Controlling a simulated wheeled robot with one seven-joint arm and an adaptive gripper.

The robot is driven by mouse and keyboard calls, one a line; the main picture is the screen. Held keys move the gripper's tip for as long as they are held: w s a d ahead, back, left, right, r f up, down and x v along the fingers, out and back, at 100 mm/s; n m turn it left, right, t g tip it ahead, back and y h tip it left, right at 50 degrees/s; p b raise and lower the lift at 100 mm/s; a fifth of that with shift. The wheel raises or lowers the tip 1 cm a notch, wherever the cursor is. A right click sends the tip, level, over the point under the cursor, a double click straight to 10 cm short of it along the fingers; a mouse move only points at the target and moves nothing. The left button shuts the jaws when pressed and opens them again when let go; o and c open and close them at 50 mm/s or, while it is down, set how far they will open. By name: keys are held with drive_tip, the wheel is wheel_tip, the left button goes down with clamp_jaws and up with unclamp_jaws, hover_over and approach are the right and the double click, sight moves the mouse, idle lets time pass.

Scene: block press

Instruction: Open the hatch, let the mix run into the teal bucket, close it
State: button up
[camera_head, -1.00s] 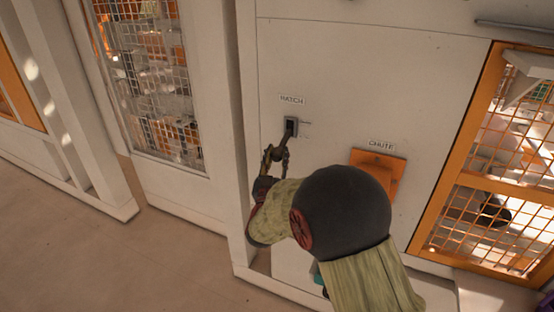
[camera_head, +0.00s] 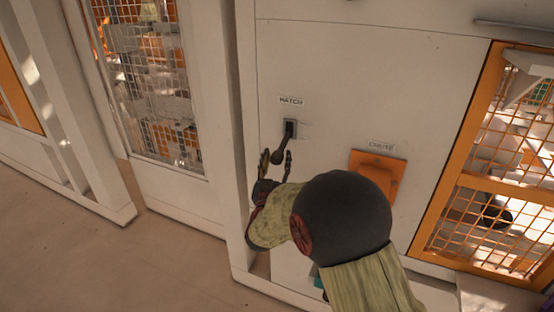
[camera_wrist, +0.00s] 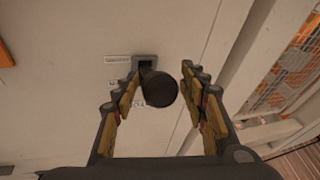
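The hatch lever (camera_head: 283,146) is a dark handle on the white panel, just below the label HATCH. It slants down and slightly left from its grey mount. My gripper (camera_head: 276,164) is open at the lever's lower end. In the wrist view the lever's round dark end (camera_wrist: 158,89) shows between the two spread fingers (camera_wrist: 160,92), with gaps on both sides. The orange chute (camera_head: 378,174) sits lower right on the panel, under the label CHUTE. A small teal patch, likely the bucket (camera_head: 318,281), shows below my arm; most of it is hidden. No mix is visible.
An orange-framed mesh window (camera_head: 487,225) stands right of the panel. Another mesh window (camera_head: 155,90) is at the left, beside a white upright post (camera_head: 232,130). Bare floor (camera_head: 170,260) lies at the lower left.

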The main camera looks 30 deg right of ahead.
drive_tip(key=shift+o, duration=0.4)
drive_tip(key=v, duration=1.2)
